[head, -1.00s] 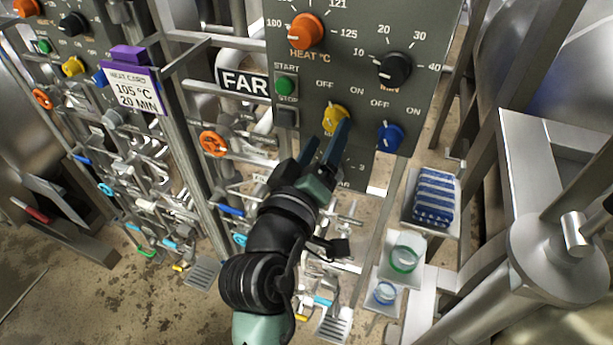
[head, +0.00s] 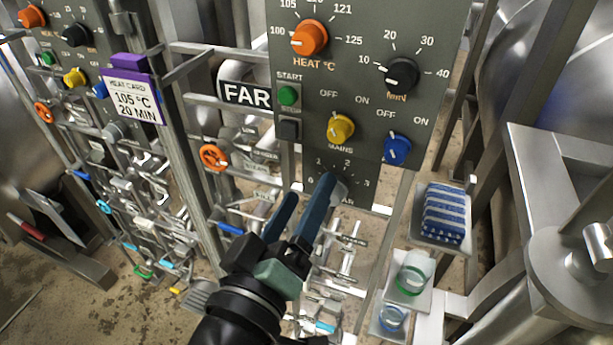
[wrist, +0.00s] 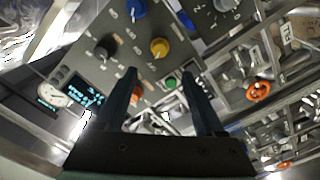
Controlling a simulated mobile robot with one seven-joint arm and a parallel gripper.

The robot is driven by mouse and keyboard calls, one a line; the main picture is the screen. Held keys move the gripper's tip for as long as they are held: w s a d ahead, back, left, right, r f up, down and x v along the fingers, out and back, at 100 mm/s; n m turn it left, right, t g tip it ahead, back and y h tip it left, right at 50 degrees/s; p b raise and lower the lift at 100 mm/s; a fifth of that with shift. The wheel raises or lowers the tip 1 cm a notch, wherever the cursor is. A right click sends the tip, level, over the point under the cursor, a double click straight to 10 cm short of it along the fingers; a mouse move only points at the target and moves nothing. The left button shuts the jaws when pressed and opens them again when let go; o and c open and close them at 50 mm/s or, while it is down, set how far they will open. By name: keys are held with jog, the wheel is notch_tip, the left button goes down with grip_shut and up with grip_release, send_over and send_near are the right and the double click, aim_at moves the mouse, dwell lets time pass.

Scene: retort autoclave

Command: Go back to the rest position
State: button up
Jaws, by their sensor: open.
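My gripper (head: 307,208) is in front of the lower part of the grey FAR control panel (head: 347,60), its two blue fingers apart and nothing between them. The yellow MAINS knob (head: 340,128) is above the fingertips, apart from them. The blue knob (head: 397,149) is to its right. The orange HEAT knob (head: 309,38), black minutes knob (head: 400,75) and green START button (head: 288,95) are higher on the panel. In the wrist view, the open fingers (wrist: 160,88) point at the panel, with the yellow knob (wrist: 159,47) beyond them.
A purple-topped heat card (head: 134,100) reads 105 °C, 20 MIN. An orange handwheel (head: 213,157) and pipework are left of the panel. A striped blue cloth (head: 444,213) and trays with a green ring (head: 410,281) and blue ring (head: 392,319) are at right.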

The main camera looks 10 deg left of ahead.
jog(key=s+d+r+m+t+y, duration=0.1)
jog(key=r+m+t, duration=0.1)
jog(key=r, duration=0.9)
jog(key=s+d+r+m+t+y, duration=0.1)
jog(key=r+t, duration=0.3)
jog(key=r, duration=0.7)
jog(key=s+d+r+m+t+y, duration=0.1)
jog(key=s+r+m+t+y, duration=0.1)
jog(key=r, duration=0.9)
jog(key=shift+s+d+m+t+y, duration=0.35)
jog(key=shift+m+t, duration=0.25)
jog(key=shift+t, duration=0.4)
jog(key=shift+s, duration=0.1)
